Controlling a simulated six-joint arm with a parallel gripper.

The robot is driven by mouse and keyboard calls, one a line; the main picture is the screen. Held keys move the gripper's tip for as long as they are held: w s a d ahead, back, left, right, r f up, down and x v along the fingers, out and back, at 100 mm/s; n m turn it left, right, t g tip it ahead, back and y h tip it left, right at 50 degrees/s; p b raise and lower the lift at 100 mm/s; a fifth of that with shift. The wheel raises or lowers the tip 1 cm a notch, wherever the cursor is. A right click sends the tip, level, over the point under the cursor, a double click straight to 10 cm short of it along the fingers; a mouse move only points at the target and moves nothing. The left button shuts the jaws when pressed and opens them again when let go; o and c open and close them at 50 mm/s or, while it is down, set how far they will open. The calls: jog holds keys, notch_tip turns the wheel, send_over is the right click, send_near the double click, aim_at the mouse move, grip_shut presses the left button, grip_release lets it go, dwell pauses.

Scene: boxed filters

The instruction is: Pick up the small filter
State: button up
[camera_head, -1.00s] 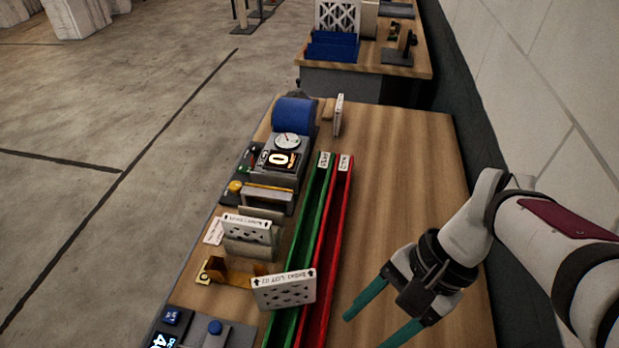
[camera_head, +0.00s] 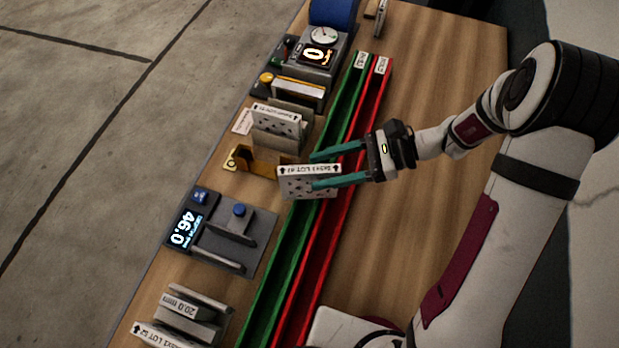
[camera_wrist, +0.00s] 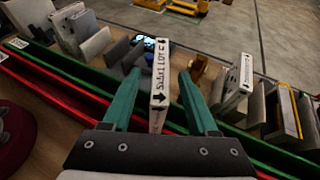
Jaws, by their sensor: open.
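My gripper (camera_head: 313,171) is open, reaching in from the right over both rails, with one teal finger on each side of this filter. In the wrist view my gripper (camera_wrist: 160,74) shows a gap between each finger and the box. A second white filter (camera_head: 276,122) stands in a grey holder farther back; I cannot tell its size against the first.
A green channel (camera_head: 335,130) and a red channel (camera_head: 372,108) run along the bench. A grey gauge block with a lit display (camera_head: 187,228) and more labelled boxes (camera_head: 178,310) stand in front. A dial unit (camera_head: 318,50) stands behind. The bench right of the channels (camera_head: 440,60) is clear.

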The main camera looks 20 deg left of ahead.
aim_at(309, 173)
jog(key=x, duration=0.3)
jog(key=shift+s+a, duration=0.1)
jog(key=shift+a, duration=0.05)
grip_shut()
